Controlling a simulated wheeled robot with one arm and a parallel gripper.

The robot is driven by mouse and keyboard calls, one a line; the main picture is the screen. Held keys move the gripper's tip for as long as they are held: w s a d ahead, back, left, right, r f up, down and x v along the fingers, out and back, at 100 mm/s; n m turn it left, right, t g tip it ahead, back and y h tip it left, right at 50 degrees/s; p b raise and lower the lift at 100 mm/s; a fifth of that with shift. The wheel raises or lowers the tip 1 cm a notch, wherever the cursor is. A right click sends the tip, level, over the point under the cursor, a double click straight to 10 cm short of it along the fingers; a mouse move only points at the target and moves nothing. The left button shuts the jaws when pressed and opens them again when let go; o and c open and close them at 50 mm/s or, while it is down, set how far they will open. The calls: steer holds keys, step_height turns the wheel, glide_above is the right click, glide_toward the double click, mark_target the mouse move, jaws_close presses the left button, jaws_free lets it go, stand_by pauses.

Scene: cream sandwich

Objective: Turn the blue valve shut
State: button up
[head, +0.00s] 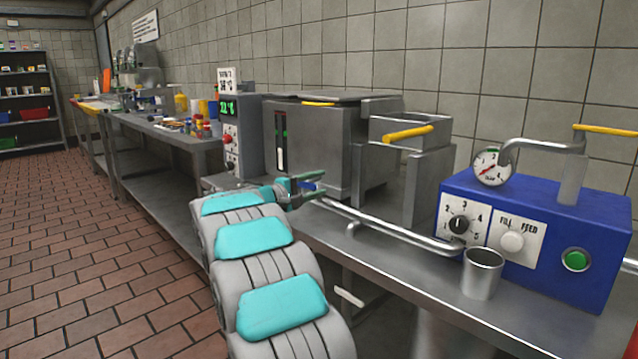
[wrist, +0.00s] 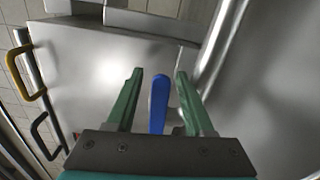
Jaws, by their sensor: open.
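The blue valve's lever handle (wrist: 158,104) shows in the wrist view as a narrow upright blue bar. My gripper (wrist: 159,73) is open, with one green finger on each side of the handle and a visible gap on both sides. No contact shows. In the head view my gripper (head: 318,184) is at the pipe's left end, in front of the grey machine. Only a small blue piece of the handle (head: 307,186) shows there, mostly hidden by the fingers. The valve body is largely hidden by my gripper.
A steel pipe (head: 385,224) runs right from the valve area along the counter. A metal cup (head: 482,273) and a blue control box (head: 540,235) stand at right. A grey machine (head: 310,145) with yellow handles stands behind. The tiled floor (head: 90,230) at left is clear.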

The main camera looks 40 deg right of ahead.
steer(key=shift+d, duration=0.4)
steer(key=shift+c, duration=0.3)
jaws_close()
stand_by(0.9)
